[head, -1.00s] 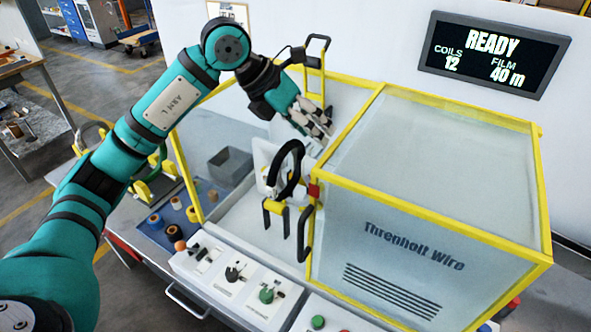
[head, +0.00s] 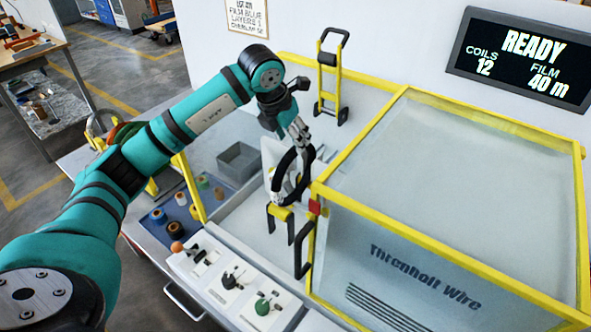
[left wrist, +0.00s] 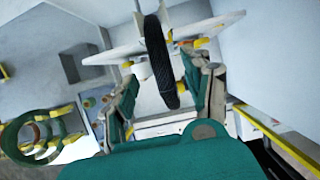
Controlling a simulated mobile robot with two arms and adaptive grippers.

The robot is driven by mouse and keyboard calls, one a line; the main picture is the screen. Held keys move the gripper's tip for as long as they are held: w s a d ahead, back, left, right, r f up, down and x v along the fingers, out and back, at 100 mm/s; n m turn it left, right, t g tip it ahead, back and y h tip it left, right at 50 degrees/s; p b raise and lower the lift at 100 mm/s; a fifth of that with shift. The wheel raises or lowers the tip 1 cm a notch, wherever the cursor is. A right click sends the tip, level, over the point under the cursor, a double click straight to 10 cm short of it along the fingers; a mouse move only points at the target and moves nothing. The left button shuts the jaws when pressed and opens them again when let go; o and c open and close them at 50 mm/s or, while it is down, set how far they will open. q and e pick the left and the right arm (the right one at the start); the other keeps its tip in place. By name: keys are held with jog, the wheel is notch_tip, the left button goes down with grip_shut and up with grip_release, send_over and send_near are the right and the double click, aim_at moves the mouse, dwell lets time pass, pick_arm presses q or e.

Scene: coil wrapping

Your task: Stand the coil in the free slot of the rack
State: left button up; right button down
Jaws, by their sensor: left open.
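The coil, a black ring (head: 282,170), stands upright at the wrapping machine, by the left edge of the yellow-framed enclosure. My left gripper (head: 300,130) is open just above and behind it. In the left wrist view the coil (left wrist: 160,62) shows edge-on between the spread fingers (left wrist: 165,92), in front of a pale plate; I cannot tell whether they touch it. The rack, with yellow supports (head: 168,180), is at the left, largely hidden by my left arm. Green coils on it show in the left wrist view (left wrist: 18,140). Its free slot is not clear. My right gripper is out of view.
The clear enclosure (head: 450,180) fills the right. Black-handled yellow bars (head: 280,212) stand in front of the coil. A grey bin (head: 240,160), tape rolls on a blue mat (head: 172,228) and a control panel (head: 235,275) lie left and in front. A small hand truck (head: 328,85) stands behind.

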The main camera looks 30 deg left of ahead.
aim_at(294, 149)
pick_arm(q)
jog(key=shift+p+x, duration=0.65)
jog(key=shift+x, duration=0.1)
jog(key=p+x, duration=0.2)
jog(key=x, duration=0.1)
jog(key=shift+f, duration=0.4)
jog(key=shift+w+f, duration=0.2)
jog(key=shift+f, duration=0.15)
jog(key=shift+s, duration=0.1)
jog(key=shift+c, duration=0.3)
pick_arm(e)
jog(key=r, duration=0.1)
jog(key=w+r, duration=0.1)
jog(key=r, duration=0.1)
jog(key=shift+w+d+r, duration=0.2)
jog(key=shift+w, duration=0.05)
